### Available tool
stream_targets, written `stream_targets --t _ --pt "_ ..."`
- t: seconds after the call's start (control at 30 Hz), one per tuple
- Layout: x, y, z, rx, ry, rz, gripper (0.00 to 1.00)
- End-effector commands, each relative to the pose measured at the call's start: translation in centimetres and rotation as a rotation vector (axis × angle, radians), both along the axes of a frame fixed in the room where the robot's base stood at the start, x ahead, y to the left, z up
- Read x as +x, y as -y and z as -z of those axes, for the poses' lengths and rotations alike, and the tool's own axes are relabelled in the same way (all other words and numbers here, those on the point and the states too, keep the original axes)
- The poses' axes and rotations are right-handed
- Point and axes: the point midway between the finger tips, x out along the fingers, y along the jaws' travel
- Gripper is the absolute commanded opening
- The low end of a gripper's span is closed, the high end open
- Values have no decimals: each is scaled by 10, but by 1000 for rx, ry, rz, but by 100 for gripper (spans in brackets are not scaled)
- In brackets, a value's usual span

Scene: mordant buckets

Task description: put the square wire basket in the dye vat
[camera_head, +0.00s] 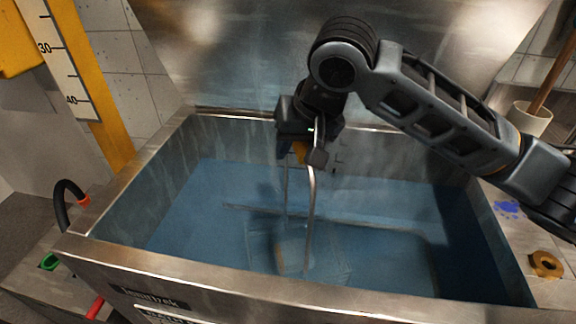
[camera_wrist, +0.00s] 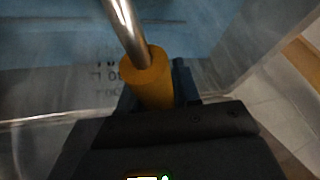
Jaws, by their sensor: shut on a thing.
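The dye vat (camera_head: 230,287) is a large steel tank of blue liquid filling the middle of the head view. The square wire basket (camera_head: 311,225) hangs from its tall metal handle, with its lower part blurred beneath the blue surface. Whether it touches the vat floor cannot be told. My gripper (camera_head: 299,151) is above the liquid, inside the vat's rim, shut on the orange grip of the basket handle. In the wrist view the orange grip (camera_wrist: 148,82) and bent metal rod of the basket show at the jaws.
A long thin bar or line (camera_head: 330,218) shows in the liquid behind the basket. A yellow post with a depth scale (camera_head: 65,60) stands at left. A black hose (camera_head: 66,190) is beside the vat. At right are a white pot (camera_head: 532,118) and a brown ring (camera_head: 546,264).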

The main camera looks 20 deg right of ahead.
Motion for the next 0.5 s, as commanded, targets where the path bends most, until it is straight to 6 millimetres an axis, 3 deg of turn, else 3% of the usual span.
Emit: stream_targets --t 0.23,0.5 --pt "2 -12 10 -1 3 1 0" --pt "2 -11 42 -1 3 1 0"
